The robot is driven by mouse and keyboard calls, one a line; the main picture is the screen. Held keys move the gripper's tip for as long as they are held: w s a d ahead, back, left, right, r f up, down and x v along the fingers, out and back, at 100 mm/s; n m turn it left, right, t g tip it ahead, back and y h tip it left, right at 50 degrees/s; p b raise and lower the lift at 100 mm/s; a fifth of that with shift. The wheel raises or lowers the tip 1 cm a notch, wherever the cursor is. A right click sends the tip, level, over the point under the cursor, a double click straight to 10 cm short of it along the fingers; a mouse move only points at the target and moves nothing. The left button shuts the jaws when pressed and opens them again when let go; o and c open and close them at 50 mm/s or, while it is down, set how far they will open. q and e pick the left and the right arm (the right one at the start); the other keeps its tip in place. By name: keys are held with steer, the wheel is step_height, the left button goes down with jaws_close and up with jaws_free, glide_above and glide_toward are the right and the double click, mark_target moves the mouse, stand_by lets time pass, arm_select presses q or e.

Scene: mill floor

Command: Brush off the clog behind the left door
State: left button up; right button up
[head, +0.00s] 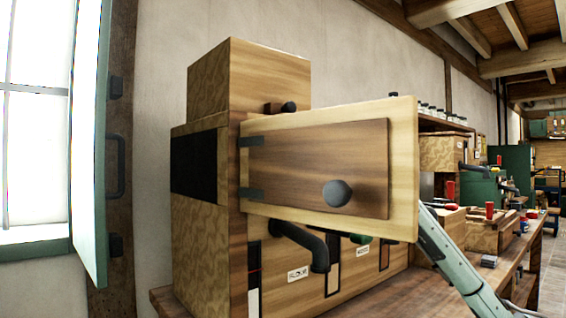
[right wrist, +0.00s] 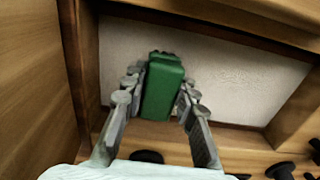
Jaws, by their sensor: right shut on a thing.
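A wooden door (head: 290,170) with a dark inset panel and a round black knob (head: 337,193) is hinged at its left edge on the wooden machine (head: 200,235). It appears swung out and hides what is behind it in the head view. My right arm reaches up from the lower right and passes behind the door, so its gripper is hidden there. In the right wrist view my right gripper (right wrist: 158,92) is shut on a green block-shaped thing (right wrist: 163,90), perhaps the brush. Beyond it is a pale speckled surface (right wrist: 235,85) in a wooden frame. I cannot make out a distinct clog. My left gripper is not in view.
A black bent pipe (head: 305,245) sticks out below the door. A green window shutter (head: 90,150) stands at the left. Wooden side walls (right wrist: 35,80) enclose the right gripper closely, with black knobs (right wrist: 147,157) near the bottom. More machines and a bench stand at the right.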

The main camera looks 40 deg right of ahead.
steer(key=shift+a, duration=0.3)
steer(key=shift+f, duration=0.1)
steer(key=shift+s+f+b, duration=0.15)
steer(key=shift+s+b, duration=0.35)
steer(key=shift+b, duration=0.15)
steer(key=shift+s+d+r+b, duration=0.15)
steer(key=shift+s+b, duration=0.5)
steer(key=shift+s, duration=0.6)
steer(key=shift+s+d+r+b, duration=0.1)
steer(key=shift+s+b, duration=0.55)
steer(key=shift+s, duration=0.55)
